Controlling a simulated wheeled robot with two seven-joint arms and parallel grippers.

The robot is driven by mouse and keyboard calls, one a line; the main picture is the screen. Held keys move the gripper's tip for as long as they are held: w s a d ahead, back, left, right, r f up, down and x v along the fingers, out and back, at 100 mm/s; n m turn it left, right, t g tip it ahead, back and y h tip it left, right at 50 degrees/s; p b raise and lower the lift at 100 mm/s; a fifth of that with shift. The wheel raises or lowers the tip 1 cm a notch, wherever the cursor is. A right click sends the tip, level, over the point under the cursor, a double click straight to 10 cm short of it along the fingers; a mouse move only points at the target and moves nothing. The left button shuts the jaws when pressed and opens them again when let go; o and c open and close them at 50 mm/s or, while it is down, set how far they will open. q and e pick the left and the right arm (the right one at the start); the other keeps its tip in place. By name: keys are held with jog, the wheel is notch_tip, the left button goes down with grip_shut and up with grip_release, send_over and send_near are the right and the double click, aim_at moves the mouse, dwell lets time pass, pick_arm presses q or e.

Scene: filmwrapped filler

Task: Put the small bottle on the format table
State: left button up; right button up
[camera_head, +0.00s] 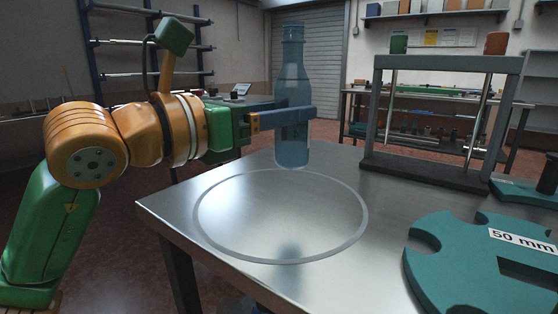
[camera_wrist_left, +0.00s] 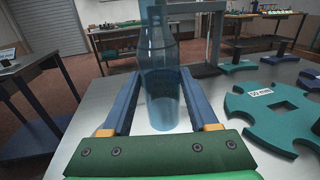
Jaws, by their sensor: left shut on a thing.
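A translucent blue bottle (camera_head: 292,90) stands upright between the fingers of my left gripper (camera_head: 300,115). The gripper comes in from the left and is shut on the bottle's body. The bottle also shows in the left wrist view (camera_wrist_left: 160,75), upright between both blue fingers. The steel table (camera_head: 185,215) has a grey ring (camera_head: 203,228) marked on its top. The bottle's base shows near the far part of the ring; a dark bluish reflection lies lower, and the base seems to be above the surface. My right gripper is not in view.
A teal star-shaped plate (camera_head: 450,265) labelled 50 mm lies on the table at the right. A dark grey frame (camera_head: 372,115) stands behind it, with a green and an orange-brown cap on top. The table inside the ring is clear.

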pick_arm(q)
jog(key=w+f, duration=0.1)
jog(key=f, duration=0.1)
jog(key=w+a+f+b, duration=0.1)
jog(key=f, duration=0.2)
jog(key=w+f, duration=0.1)
jog(key=f, duration=0.2)
jog(key=shift+w+a+b, duration=0.3)
jog(key=shift+w, duration=0.05)
jog(key=shift+f, duration=0.25)
jog(key=shift+s+r, duration=0.1)
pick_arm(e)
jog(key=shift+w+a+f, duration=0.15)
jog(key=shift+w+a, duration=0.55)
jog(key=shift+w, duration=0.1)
pick_arm(q)
jog(key=o, duration=1.3)
jog(key=shift+o, duration=0.2)
